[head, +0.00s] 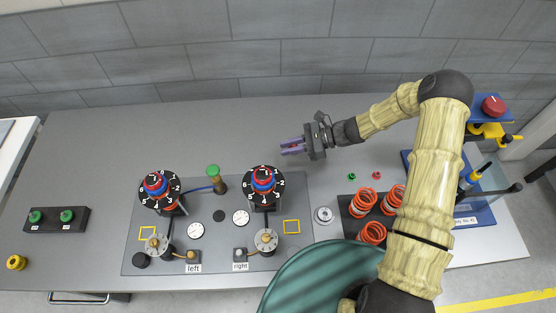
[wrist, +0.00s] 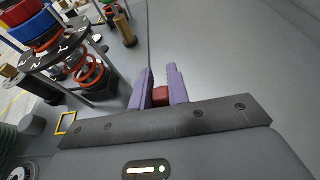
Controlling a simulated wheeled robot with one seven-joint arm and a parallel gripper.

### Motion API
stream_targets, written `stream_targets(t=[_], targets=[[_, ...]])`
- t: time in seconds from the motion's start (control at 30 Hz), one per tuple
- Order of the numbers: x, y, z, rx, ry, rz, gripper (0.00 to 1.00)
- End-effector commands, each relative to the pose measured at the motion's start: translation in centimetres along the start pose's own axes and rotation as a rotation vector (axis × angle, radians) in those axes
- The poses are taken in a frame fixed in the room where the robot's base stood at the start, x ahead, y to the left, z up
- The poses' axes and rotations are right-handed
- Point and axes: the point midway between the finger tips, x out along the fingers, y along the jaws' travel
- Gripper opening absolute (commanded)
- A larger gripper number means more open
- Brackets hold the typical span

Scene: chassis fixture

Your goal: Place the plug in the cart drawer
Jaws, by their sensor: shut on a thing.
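My gripper (head: 292,146) is above the back middle of the grey bench in the head view. Its purple fingers, also in the wrist view (wrist: 159,74), are shut on a small red piece (wrist: 160,96), seemingly the plug. The fingers hide most of it, so its full shape cannot be told. A metal handle (head: 90,298) shows below the bench's front left edge, perhaps of a drawer. I cannot tell whether this is the cart drawer, and no drawer inside is visible.
A grey panel (head: 212,262) with two dial towers (head: 160,187) (head: 264,181) stands in front of my gripper. Red springs (head: 373,233) stand right of it, under my arm. A white surface (head: 12,150) lies at far left. The bench's back left is clear.

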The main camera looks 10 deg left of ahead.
Motion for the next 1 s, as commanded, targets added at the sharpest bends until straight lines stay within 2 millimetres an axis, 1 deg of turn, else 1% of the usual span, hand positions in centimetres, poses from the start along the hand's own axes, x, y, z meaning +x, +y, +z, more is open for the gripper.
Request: stream_targets(t=[0.1,0.2,0.57,0.67,0.83,1.0], targets=[[0.7,0.1,-1.6,0.002,-0.001,0.002,0.0],[1.0,0.0,-2.4,-0.001,0.0,0.002,0.0],[0.7,-0.1,-3.0,0.002,0.0,-0.007,0.0],[0.9,-0.1,-3.9,0.004,0.001,-0.007,0.0],[1.9,-0.1,-5.9,0.002,0.0,-0.005,0.0],[2.2,0.0,-6.6,0.0,0.001,-0.002,0.0]])
